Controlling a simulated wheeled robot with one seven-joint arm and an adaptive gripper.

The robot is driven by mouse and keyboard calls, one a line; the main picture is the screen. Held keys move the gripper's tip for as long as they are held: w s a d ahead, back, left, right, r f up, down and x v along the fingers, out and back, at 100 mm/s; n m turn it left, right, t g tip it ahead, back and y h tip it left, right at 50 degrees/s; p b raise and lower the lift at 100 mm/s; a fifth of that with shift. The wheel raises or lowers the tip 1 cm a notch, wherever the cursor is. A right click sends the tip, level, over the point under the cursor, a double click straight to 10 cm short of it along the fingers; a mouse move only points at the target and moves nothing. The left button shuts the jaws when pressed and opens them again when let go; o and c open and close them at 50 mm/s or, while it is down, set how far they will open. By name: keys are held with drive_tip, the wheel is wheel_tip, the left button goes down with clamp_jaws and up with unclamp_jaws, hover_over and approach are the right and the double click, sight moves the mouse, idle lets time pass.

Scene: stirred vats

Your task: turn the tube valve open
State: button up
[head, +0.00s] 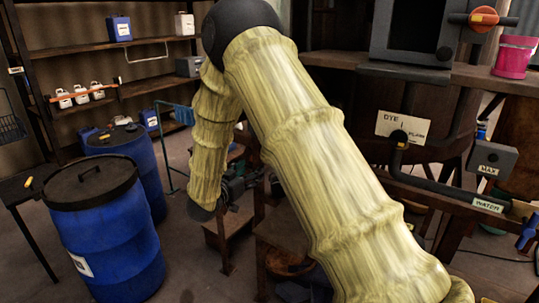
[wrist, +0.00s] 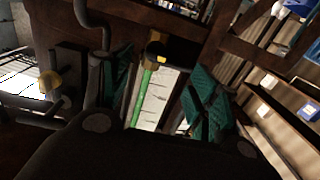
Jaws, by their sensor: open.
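In the wrist view, a green bar-shaped handle (wrist: 144,96) runs up to a dark round pivot with a yellow mark (wrist: 160,59). It looks like the tube valve, though I cannot be sure. A pale plate (wrist: 155,100) lies behind it. My gripper (wrist: 160,76) is open, with one teal-padded finger on each side of the green handle. I see no clear contact between the fingers and the handle.
Blue drums (head: 105,240) stand at left. In the wrist view, a yellow fitting (wrist: 48,80) and dark pipes sit at left.

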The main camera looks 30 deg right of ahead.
drive_tip(key=r+p+x, duration=0.1)
drive_tip(key=p+x, duration=0.3)
drive_tip(key=x, duration=0.7)
drive_tip(key=shift+d+r+m+g, duration=0.25)
drive_tip(key=shift+m+g, duration=0.05)
drive_tip(key=shift+s, duration=0.1)
drive_tip(key=c, duration=1)
